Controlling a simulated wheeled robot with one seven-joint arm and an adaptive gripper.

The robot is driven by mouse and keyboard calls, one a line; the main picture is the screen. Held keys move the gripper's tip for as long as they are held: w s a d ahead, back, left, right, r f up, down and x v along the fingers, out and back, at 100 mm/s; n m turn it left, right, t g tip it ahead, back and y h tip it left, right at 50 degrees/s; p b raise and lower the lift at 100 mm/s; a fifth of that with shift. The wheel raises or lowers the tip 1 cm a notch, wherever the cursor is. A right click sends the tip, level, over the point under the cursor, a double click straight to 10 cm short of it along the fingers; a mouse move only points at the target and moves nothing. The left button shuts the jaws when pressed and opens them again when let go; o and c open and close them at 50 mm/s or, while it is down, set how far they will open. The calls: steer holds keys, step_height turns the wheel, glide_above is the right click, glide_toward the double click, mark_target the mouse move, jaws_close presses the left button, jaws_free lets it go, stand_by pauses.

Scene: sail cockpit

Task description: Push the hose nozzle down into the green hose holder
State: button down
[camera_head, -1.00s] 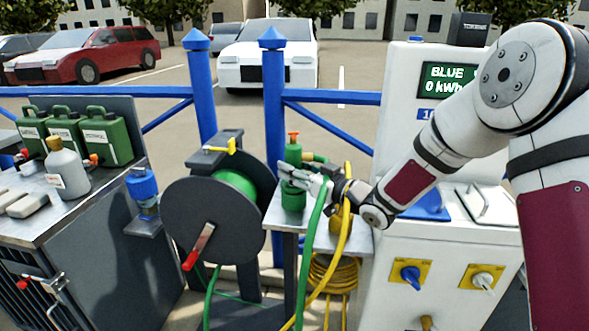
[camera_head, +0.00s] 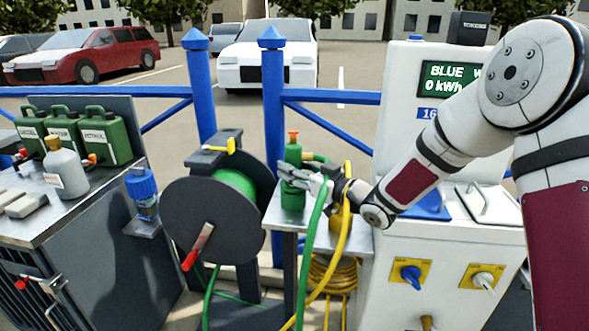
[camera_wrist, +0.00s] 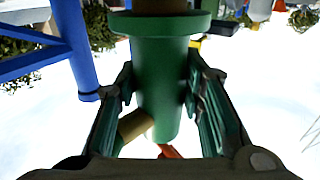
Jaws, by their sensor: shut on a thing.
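The hose nozzle (camera_head: 293,154) is an upright green cylinder with an orange top and a side fitting, in the middle of the head view. The green hose holder (camera_head: 293,199) is the green cylinder below it on a small grey stand. My gripper (camera_head: 289,178) reaches in from the right and is shut on the nozzle; its fingers cover where nozzle and holder meet. In the wrist view, a green body (camera_wrist: 160,95) with a wide flange lies between my fingers (camera_wrist: 160,85), with a brass side stub and an orange-red part. How deep the nozzle sits is hidden.
A green hose (camera_head: 311,245) and a yellow hose (camera_head: 342,230) hang in front of the stand (camera_head: 350,243). A black hose reel (camera_head: 208,205) with a red handle stands left. A white charging cabinet (camera_head: 460,250) stands right. Blue fence posts (camera_head: 273,110) rise behind.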

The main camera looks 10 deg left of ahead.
steer(key=shift+f+b, duration=0.45)
steer(key=shift+f, duration=0.1)
steer(key=c, duration=1.3)
jaws_free()
steer(key=shift+c, duration=0.2)
steer(key=shift+s+d, duration=0.1)
steer(key=p+v, duration=0.1)
steer(key=v, duration=0.9)
steer(key=shift+s+d, duration=0.2)
steer(key=shift+d, duration=0.15)
